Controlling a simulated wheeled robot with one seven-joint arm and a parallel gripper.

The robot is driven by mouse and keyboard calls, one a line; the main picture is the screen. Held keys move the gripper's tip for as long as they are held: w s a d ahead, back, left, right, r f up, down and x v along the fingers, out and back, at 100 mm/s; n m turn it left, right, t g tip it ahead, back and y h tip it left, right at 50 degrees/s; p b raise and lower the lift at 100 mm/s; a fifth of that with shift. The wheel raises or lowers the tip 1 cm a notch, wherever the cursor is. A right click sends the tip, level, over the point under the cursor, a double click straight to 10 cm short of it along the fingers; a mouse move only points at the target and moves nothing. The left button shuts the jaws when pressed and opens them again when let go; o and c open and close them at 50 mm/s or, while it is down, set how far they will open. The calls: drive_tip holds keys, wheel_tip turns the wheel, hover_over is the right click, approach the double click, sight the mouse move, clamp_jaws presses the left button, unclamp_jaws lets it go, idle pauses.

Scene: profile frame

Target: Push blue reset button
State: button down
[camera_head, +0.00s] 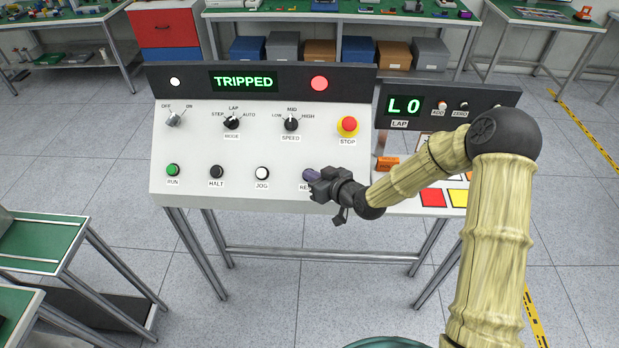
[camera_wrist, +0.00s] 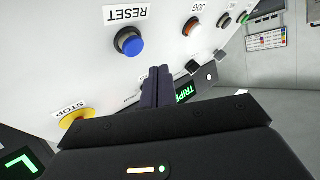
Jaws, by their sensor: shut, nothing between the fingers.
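The blue reset button (camera_wrist: 129,41) shows in full in the wrist view, round in a black collar, under an upside-down RESET label (camera_wrist: 126,13). My gripper (camera_wrist: 158,72) is shut and empty, its fingertips below and to the right of the button in that view. A gap shows between them and the button; I cannot tell how far the tips are from the panel. In the head view my gripper (camera_head: 311,175) is in front of the panel's lower right and hides the button and part of its label. The display (camera_head: 244,81) reads TRIPPED, with a red lamp (camera_head: 319,83) beside it.
The sloped white panel also bears a green RUN button (camera_head: 173,170), a black HALT button (camera_head: 217,172), a white JOG button (camera_head: 262,173), knobs and a red STOP button (camera_head: 348,125) above my gripper. A LAP panel (camera_head: 508,97) stands at right. Open floor lies in front.

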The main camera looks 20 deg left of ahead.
drive_tip(key=shift+w+a+f+b, duration=0.2)
drive_tip(key=shift+w+f+b, duration=0.3)
drive_tip(key=shift+w+f, duration=0.35)
drive_tip(key=shift+s+f, duration=0.1)
idle(1.3)
drive_tip(key=shift+f+b, duration=0.25)
drive_tip(key=shift+b, duration=0.1)
drive_tip(key=shift+w, duration=0.25)
drive_tip(key=shift+a, duration=0.1)
drive_tip(key=shift+w, duration=0.15)
drive_tip(key=shift+d, duration=0.2)
drive_tip(key=shift+s+a+f, duration=0.2)
drive_tip(key=shift+a, duration=0.15)
